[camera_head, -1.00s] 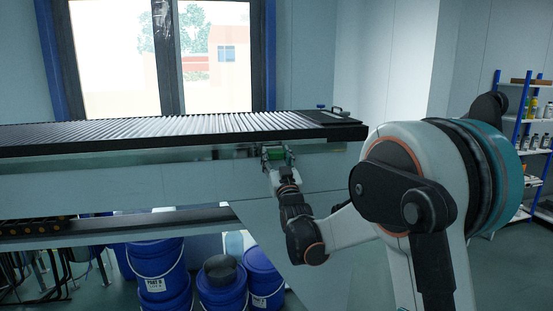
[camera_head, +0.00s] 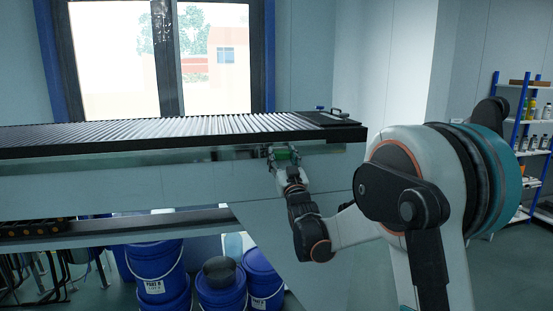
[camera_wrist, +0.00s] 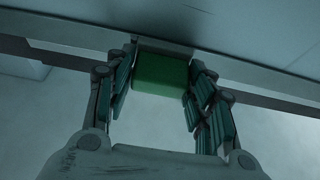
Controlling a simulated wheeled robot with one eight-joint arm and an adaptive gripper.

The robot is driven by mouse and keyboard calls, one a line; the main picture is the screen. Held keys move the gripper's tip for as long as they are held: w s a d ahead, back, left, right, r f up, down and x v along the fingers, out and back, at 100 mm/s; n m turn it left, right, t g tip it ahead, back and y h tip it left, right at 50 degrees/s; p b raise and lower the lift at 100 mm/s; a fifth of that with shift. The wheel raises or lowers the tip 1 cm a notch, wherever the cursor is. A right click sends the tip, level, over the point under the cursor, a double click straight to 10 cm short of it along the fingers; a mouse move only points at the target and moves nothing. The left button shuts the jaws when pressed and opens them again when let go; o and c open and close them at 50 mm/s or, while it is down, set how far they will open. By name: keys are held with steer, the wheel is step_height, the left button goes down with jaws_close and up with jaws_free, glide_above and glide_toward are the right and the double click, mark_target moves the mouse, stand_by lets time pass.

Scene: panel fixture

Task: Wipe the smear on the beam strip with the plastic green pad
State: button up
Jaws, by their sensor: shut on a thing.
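My gripper (camera_head: 284,158) is shut on the green pad (camera_head: 283,154), under the front edge of the long bench. In the wrist view the pad (camera_wrist: 160,74) is a green block between both fingers, its far edge at a pale strip. The beam strip (camera_head: 190,156) is a long, thin, greenish band below the black bench edge. The pad is at the strip's right part; whether it presses on it I cannot tell. A dark patch on the strip just left of my gripper may be the smear; it is too small to be sure.
The bench top (camera_head: 150,130) is ribbed, with a black rim. Blue buckets (camera_head: 155,268) stand on the floor below. A shelf with bottles (camera_head: 530,120) stands far right. A window is behind the bench. The floor between bench and shelf looks clear.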

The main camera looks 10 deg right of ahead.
steer(key=shift+d, duration=0.8)
steer(key=shift+w+a+r, duration=0.1)
steer(key=shift+a, duration=0.95)
steer(key=shift+w+a, duration=0.1)
steer(key=shift+a, duration=0.9)
steer(key=shift+s, duration=0.1)
steer(key=shift+s+a, duration=0.15)
steer(key=shift+s, duration=2.65)
steer(key=shift+s, duration=0.1)
steer(key=shift+s, duration=1.45)
